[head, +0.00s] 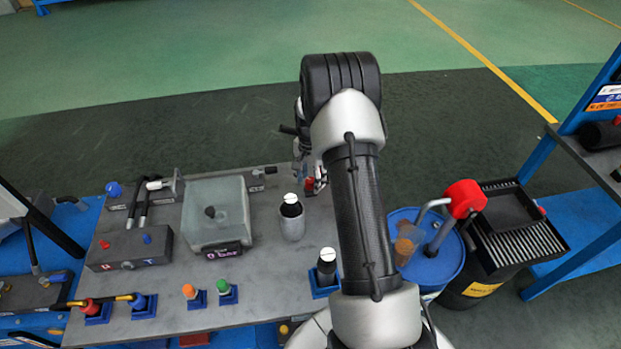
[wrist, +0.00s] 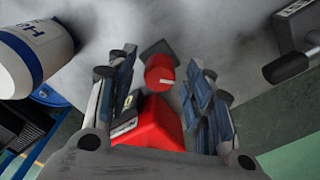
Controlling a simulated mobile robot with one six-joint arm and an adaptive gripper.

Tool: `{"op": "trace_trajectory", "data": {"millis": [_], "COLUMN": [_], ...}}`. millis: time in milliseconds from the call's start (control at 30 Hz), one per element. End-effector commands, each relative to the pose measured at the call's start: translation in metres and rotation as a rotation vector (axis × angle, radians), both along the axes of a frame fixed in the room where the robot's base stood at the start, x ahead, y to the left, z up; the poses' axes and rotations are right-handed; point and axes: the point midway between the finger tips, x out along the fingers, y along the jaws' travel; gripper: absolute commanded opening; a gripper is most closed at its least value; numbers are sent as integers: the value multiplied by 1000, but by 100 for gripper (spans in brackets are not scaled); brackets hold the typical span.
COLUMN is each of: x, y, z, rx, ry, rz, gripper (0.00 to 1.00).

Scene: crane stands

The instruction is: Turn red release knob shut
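The red release knob (wrist: 160,70) is a small red cylinder with a white mark on its face, in the middle of the wrist view. It sits at a dark grey block (wrist: 158,48). My gripper (wrist: 161,66) is open, with one finger on each side of the knob and a visible gap on both sides. A larger red body (wrist: 152,124) shows below the knob, between the fingers. In the head view my gripper (head: 309,170) is at the table's far right edge, mostly hidden by my arm. A bit of red (head: 309,185) shows beside it; I cannot tell whether it is the knob.
In the head view, a display box (head: 215,215) and black-capped cylinders (head: 292,222) stand on the table; a blue drum (head: 445,262) stands right.

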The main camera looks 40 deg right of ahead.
Motion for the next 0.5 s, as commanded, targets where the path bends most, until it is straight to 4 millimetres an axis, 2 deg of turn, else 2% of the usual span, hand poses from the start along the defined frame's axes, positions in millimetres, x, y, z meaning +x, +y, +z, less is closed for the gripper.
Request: {"op": "trace_trajectory", "data": {"millis": [67, 500], "x": [0, 0], "y": [0, 0], "z": [0, 0], "rx": [0, 0], "ry": [0, 0], "rz": [0, 0], "gripper": [41, 12]}}
